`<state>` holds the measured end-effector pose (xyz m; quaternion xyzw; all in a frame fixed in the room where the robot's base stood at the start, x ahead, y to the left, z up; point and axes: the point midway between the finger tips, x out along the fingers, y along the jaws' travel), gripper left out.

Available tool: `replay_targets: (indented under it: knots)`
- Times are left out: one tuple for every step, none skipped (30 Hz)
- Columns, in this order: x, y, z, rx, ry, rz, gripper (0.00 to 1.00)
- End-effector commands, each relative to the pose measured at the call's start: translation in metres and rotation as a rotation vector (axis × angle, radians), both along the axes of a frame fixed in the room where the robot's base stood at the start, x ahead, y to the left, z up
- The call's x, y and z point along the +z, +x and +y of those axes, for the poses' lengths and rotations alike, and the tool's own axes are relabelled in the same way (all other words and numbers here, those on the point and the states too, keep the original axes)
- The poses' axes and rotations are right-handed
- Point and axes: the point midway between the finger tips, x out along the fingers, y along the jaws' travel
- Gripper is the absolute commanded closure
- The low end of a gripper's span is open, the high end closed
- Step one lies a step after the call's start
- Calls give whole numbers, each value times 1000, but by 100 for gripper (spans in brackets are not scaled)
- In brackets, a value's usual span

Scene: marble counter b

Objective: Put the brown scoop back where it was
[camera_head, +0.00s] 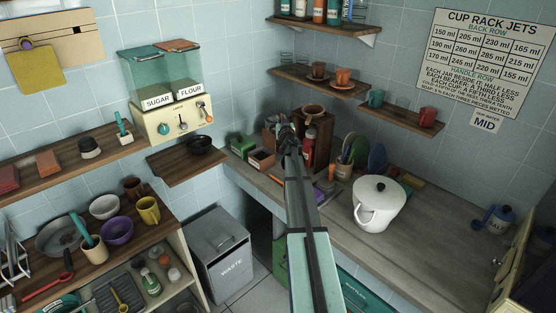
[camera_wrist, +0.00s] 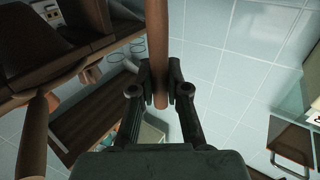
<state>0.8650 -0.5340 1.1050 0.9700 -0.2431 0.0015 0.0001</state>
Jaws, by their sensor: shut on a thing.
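My gripper (camera_wrist: 160,88) is shut on a long brown handle, which I take to be the brown scoop (camera_wrist: 159,40). The handle stands upright in the wrist view, between the two fingers, and runs out of the top edge, so the scoop's far end is hidden. In the head view my gripper (camera_head: 287,138) is above the back of the counter, in front of the wooden stand (camera_head: 318,128). The scoop cannot be told apart clearly there.
A red bottle (camera_head: 309,150) and small boxes (camera_head: 261,160) crowd the counter around my gripper. A white lidded pot (camera_head: 377,204) stands to the right. Wall shelves (camera_head: 325,82) hang above. The counter right of the pot is mostly clear.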

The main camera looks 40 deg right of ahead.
Motion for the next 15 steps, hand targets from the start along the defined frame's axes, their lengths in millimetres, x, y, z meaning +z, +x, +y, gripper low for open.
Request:
replay_targets:
  knots:
    - [-22, 0, 0, 1, 1, 0, 100]
    - [-28, 0, 0, 1, 0, 0, 100]
    - [-38, 0, 0, 1, 0, 0, 100]
    - [-46, 0, 0, 1, 1, 0, 100]
    - [-53, 0, 0, 1, 1, 0, 100]
    - [-63, 0, 0, 1, 0, 1, 100]
    - [-69, 0, 1, 1, 0, 1, 100]
    - [-76, 0, 0, 1, 1, 0, 100]
    - [-85, 0, 0, 0, 1, 0, 100]
    - [-90, 0, 0, 0, 1, 0, 100]
    - [-96, 0, 0, 0, 0, 1, 100]
    - [-103, 0, 0, 0, 0, 1, 100]
    - [-108, 0, 0, 0, 1, 0, 100]
    - [-111, 0, 1, 0, 0, 1, 100]
    - [-114, 0, 1, 1, 1, 0, 100]
